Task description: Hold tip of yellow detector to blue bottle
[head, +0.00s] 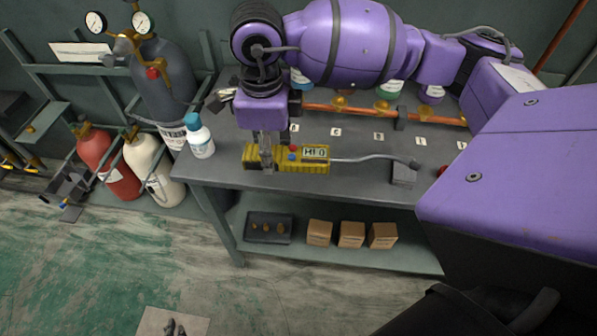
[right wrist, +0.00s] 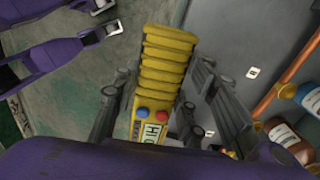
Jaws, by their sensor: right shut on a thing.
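The yellow detector (head: 314,166) has a display, a red and a blue button, and a thin grey wand reaching right to its tip by a grey block (head: 403,174). My right gripper (head: 266,160) points down, shut on the detector's ribbed handle, which also shows between the fingers in the right wrist view (right wrist: 165,70). I cannot tell whether the detector touches the bench. A white bottle with a blue cap (head: 200,139) stands at the bench's left corner. My left gripper is not in view.
The grey bench (head: 225,172) carries a copper pipe (head: 350,110) and number cards behind the detector, with green and purple bottles beyond. A lower shelf holds boxes (head: 352,235) and a dark tray (head: 270,228). Gas cylinders (head: 108,160) stand left. Bare bench lies in front of the detector.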

